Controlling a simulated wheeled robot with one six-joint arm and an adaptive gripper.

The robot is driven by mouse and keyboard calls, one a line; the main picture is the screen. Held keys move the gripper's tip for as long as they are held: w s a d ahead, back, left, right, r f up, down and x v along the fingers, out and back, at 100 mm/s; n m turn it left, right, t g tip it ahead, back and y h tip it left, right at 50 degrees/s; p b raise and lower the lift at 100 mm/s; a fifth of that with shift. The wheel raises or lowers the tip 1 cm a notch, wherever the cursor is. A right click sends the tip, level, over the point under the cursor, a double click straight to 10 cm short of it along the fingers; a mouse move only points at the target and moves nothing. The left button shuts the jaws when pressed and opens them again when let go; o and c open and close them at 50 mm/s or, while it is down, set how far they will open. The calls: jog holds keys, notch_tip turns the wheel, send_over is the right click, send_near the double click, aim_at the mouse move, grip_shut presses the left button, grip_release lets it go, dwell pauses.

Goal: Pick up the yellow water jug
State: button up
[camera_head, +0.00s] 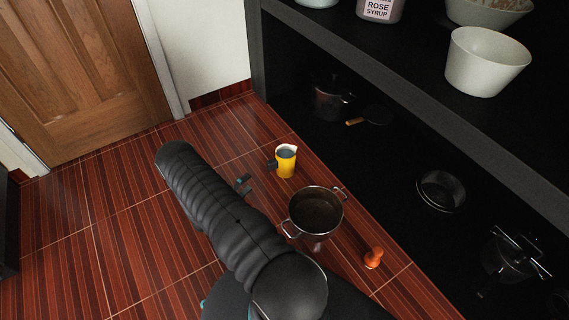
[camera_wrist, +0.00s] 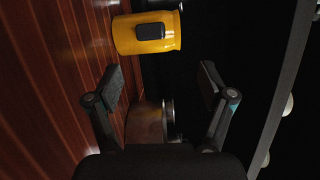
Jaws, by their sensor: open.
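The yellow water jug (camera_head: 286,165) stands upright on the red-brown striped floor, beside the dark shelf unit. It has a white rim and a dark handle on its left side. In the wrist view the jug (camera_wrist: 125,36) lies beyond the fingertips near the top, with its dark handle facing the camera. My gripper (camera_head: 243,184) is to the left of the jug and a little nearer in the head view. In the wrist view my gripper (camera_wrist: 161,80) has its fingers spread, with nothing between the tips. Most of the gripper is hidden behind my arm in the head view.
A metal pot (camera_head: 317,211) with two handles stands close to the jug, nearer to me. An orange object (camera_head: 374,257) is further right. The dark shelf (camera_head: 420,120) holds bowls and cookware. Floor to the left is clear up to the wooden door (camera_head: 80,70).

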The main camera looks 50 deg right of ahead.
aim_at(268, 169)
jog(key=shift+s+f+n+t, duration=0.2)
jog(key=shift+f+n, duration=0.05)
jog(key=shift+f, duration=0.3)
jog(key=shift+s+f+n+t, duration=0.15)
jog(key=shift+f+n+t, duration=0.1)
jog(key=shift+f, duration=0.25)
jog(key=d, duration=0.8)
jog(key=shift+d, duration=0.15)
jog(key=shift+d+r, duration=0.2)
jog(key=shift+d, duration=2.5)
grip_shut()
